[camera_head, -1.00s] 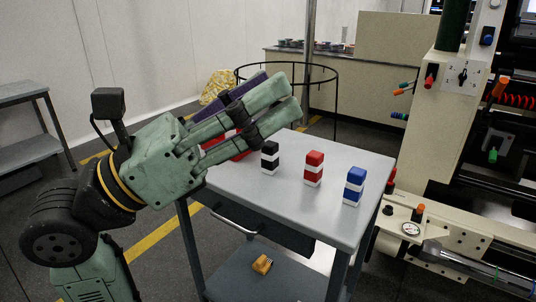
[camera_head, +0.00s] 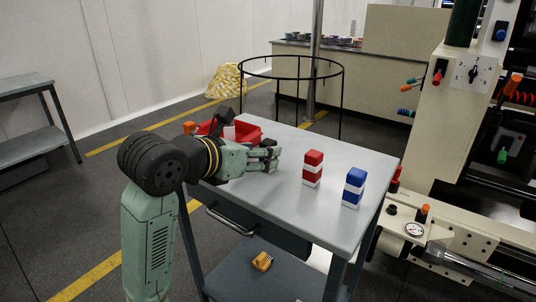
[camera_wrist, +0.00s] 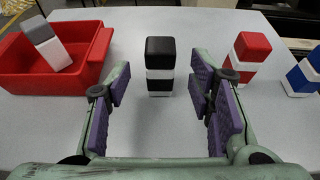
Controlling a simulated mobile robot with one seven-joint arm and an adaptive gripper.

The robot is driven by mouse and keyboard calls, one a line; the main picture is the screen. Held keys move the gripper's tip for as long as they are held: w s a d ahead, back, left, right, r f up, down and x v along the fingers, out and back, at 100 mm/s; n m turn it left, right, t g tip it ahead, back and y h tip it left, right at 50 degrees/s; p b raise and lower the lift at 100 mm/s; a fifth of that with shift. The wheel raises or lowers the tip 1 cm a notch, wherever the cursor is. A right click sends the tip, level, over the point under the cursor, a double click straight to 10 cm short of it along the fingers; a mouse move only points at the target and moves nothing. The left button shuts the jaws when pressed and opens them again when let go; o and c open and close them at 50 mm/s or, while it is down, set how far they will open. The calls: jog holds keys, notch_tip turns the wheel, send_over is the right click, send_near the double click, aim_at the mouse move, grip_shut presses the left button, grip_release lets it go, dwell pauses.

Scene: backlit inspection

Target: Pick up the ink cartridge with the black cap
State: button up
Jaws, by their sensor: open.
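The ink cartridge with the black cap (camera_wrist: 160,66) stands upright on the grey table (camera_wrist: 150,130) in the wrist view, banded black and white. My gripper (camera_wrist: 160,95) is open and low over the table, its purple-padded fingers apart on the left and right. The cartridge stands between and just beyond the fingertips, with nothing held.
A red-capped cartridge (camera_head: 313,168) and a blue-capped one (camera_head: 354,187) stand to the right. A red bin (camera_wrist: 88,65) at the left holds a grey-capped cartridge (camera_wrist: 47,43) leaning inside. The table's front area is clear.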

jog(key=x, duration=0.4)
jog(key=shift+w+d+f+p, duration=0.15)
jog(key=shift+f+p, duration=0.1)
jog(key=shift+p, duration=0.1)
grip_shut()
